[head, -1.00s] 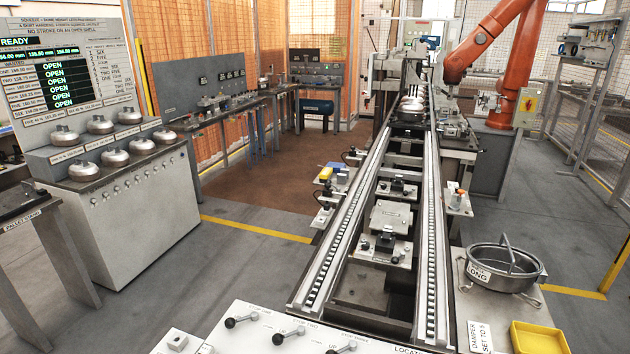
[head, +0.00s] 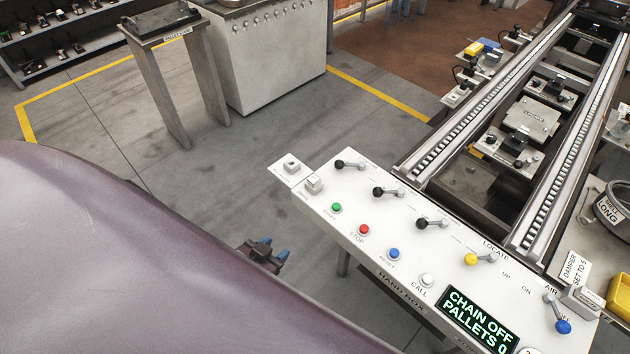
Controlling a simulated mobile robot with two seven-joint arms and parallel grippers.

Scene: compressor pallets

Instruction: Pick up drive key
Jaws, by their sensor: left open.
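I cannot pick out the drive key for certain. A small pale block (head: 292,166) sits on a little white plate at the left end of the white control panel (head: 345,205). A second pale block (head: 314,184) stands on the panel's left corner, with a small label too blurred to read surely. My left gripper (head: 266,254) has blue fingertips and is open, with nothing seen between them. It is left of the panel's front edge, below the two blocks in the picture and apart from them. My right gripper is not in view.
The panel carries black levers (head: 384,191), coloured buttons (head: 364,230) and a display (head: 478,318) reading "CHAIN OFF PALLETS 0". The conveyor (head: 490,95) runs behind it. A pallet stand (head: 205,80) and a grey cabinet (head: 270,60) stand at the back. Open floor lies left of the panel.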

